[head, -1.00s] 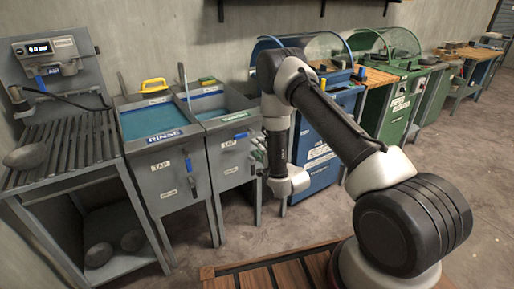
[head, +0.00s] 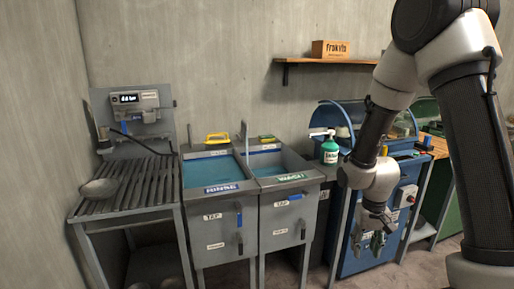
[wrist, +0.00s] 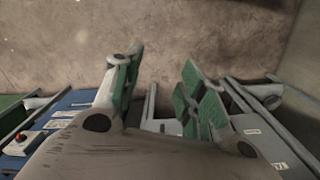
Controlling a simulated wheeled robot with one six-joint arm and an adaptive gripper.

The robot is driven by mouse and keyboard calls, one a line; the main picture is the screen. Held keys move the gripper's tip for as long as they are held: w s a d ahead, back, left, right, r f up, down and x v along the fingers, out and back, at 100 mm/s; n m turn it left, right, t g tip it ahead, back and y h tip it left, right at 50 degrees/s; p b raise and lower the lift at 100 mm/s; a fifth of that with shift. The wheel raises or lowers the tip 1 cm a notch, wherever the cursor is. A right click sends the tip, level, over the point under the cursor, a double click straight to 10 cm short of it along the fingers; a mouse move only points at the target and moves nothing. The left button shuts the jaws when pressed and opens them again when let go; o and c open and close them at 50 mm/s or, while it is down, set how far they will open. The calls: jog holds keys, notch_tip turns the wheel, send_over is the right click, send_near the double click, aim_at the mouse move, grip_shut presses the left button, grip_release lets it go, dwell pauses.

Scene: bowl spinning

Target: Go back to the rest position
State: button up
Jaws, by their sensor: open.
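My gripper (wrist: 155,95) is open in the wrist view, with its two green-padded fingers apart and nothing between them. Bare floor (wrist: 200,40) lies beyond the fingertips. In the head view my gripper (head: 372,243) hangs at the end of my arm, pointing down in front of the blue machine (head: 388,215) and to the right of the sinks. It holds nothing.
The sinks labelled RINSE (head: 222,189) and beside it (head: 290,178) hold blue water or stand partly filled. A grey bowl (head: 99,188) lies on the slatted rack (head: 140,188) at left. A shelf (head: 330,61) carries a box (head: 330,48).

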jog(key=s+d+r+t, duration=0.2)
jog(key=s+r, duration=0.6)
jog(key=r, duration=0.6)
jog(key=s+d+r+t, duration=0.2)
jog(key=s+r, duration=0.7)
jog(key=r, duration=0.4)
jog(key=shift+s+d+r+n+t, duration=0.15)
jog(key=shift+s+r+n+t, duration=0.15)
jog(key=shift+r+t, duration=0.1)
